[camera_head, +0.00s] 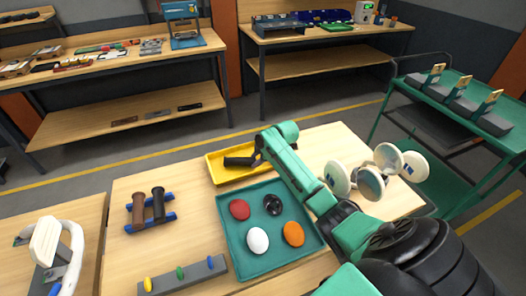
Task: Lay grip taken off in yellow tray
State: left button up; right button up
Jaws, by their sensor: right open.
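The yellow tray (216,173) lies at the back of the near wooden table. A black grip (239,161) lies in it, on its side. My right gripper (259,156) reaches in from the right and is open at the right end of this grip. The arm hides part of the tray's right side, and I cannot tell whether the fingers touch the grip. My left gripper is not in view.
A teal tray (232,262) with red, black, white and orange round pieces stands in front. A blue rack (152,222) holds a brown and a black grip. A grey bar (207,271) with coloured pegs lies nearby. White discs (388,158) stand right.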

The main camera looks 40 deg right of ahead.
jog(key=p+v, duration=0.6)
jog(key=v, duration=0.2)
jog(key=shift+s+d+r, duration=0.1)
jog(key=shift+d+r, duration=0.05)
jog(key=v, duration=0.3)
jog(key=shift+r, duration=0.25)
